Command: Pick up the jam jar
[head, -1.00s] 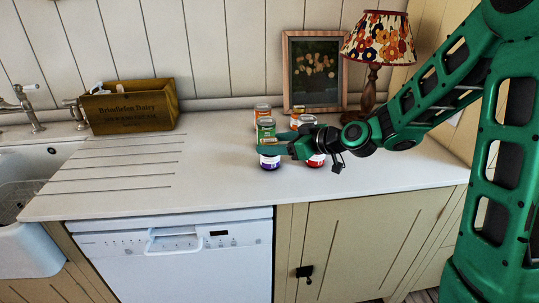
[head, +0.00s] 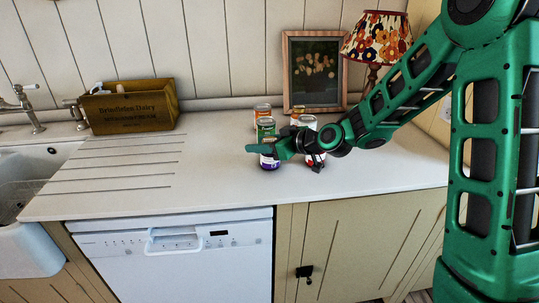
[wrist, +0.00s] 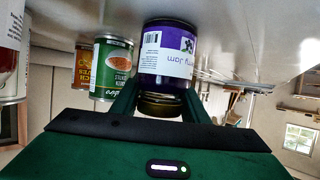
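The jam jar, with a purple label reading "Jam", stands upright on the white counter; its lower part shows in the head view (head: 269,162). In the wrist view it appears upside down (wrist: 168,55), with its dark gold lid between my fingers. My gripper (head: 268,147) reaches in from the right at lid height, one finger crossing in front of the jar and hiding its top. In the wrist view my gripper (wrist: 160,98) has a finger on each side of the lid. The fingers are spread apart; whether they touch the jar is not clear.
A green-labelled can (head: 266,127) stands close behind the jar. An orange-labelled can (head: 262,110) is farther back, and a white and red can (head: 308,122) stands to the right, close to my gripper. A wooden crate (head: 130,107) is at left. The counter left of the jar is clear.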

